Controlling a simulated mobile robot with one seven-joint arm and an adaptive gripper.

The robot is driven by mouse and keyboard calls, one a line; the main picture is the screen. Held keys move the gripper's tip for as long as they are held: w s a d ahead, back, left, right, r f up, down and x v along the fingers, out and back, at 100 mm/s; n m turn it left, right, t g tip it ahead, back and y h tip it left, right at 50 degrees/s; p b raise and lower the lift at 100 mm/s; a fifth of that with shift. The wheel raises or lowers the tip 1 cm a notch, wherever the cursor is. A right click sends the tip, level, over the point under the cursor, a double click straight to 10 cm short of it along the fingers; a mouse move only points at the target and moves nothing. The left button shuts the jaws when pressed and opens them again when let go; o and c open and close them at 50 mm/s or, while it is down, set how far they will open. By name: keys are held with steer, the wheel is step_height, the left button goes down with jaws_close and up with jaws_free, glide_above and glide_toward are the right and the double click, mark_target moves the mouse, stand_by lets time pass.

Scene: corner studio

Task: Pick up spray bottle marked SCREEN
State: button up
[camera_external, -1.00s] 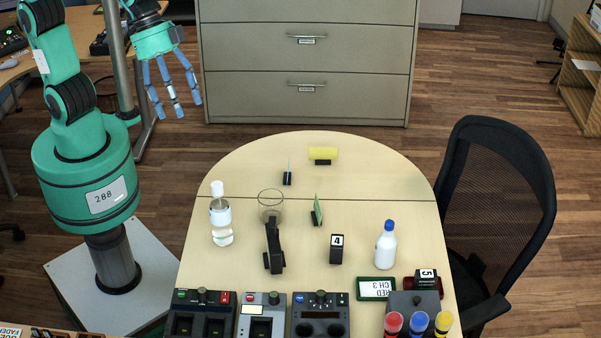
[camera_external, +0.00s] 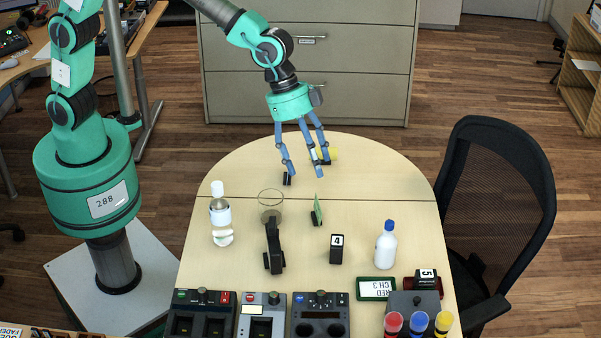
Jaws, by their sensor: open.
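Two bottles stand upright on the table. A clear bottle with a white top and white label (camera_external: 221,216) is at the left edge. A white bottle with a blue cap (camera_external: 385,246) is at the right. I cannot read SCREEN on either one. My gripper (camera_external: 308,170) is open and empty, its blue fingers pointing down over the far part of the table. It is apart from both bottles, above and beyond them.
Control boxes (camera_external: 320,316) line the near edge. A black chair (camera_external: 497,215) stands right.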

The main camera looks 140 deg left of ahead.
steer(key=w+a+f, duration=0.4)
steer(key=a+f, duration=0.5)
steer(key=f, duration=0.1)
steer(key=b, duration=0.1)
glide_toward(387, 246)
steer(key=s+a, duration=0.2)
steer(key=shift+a+r+n, duration=0.1)
steer(key=shift+r+n, duration=0.3)
steer(key=shift+r, duration=0.1)
steer(key=shift+f, duration=0.1)
steer(key=shift+b+x, duration=0.9)
steer(key=shift+x, duration=3.3)
steer(key=shift+s+f, duration=0.15)
steer(key=shift+b+x, duration=0.6)
steer(key=shift+x, duration=1.15)
steer(key=shift+f, duration=0.8)
